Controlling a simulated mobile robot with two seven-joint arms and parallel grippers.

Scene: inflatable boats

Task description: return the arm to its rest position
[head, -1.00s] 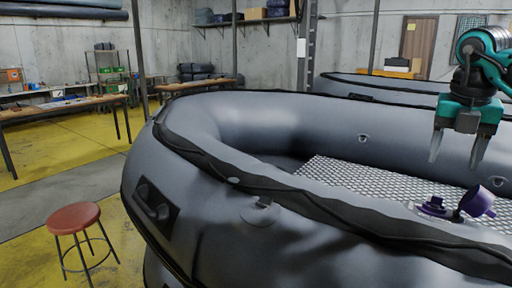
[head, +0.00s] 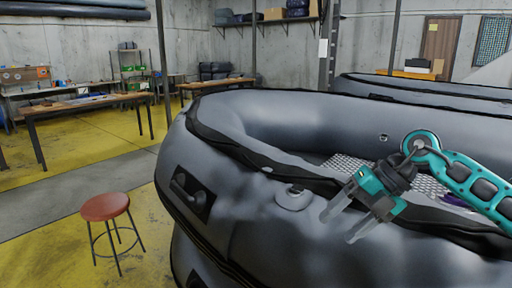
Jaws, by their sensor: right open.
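My right gripper (head: 337,226) is in the head view at the lower right, above or in front of the near tube of a grey inflatable boat (head: 240,222). Its two grey fingers point down and left, spread apart with nothing between them. The teal right arm (head: 462,178) comes in from the right edge, across the boat. A purple part (head: 455,201) on the boat shows only in a sliver behind the arm. My left gripper is not in view.
A red-topped stool (head: 106,207) stands on the yellow floor at the left. Wooden workbenches (head: 88,103) stand behind it. A second grey boat (head: 420,92) lies at the back right. The grey floor strip (head: 75,185) is clear.

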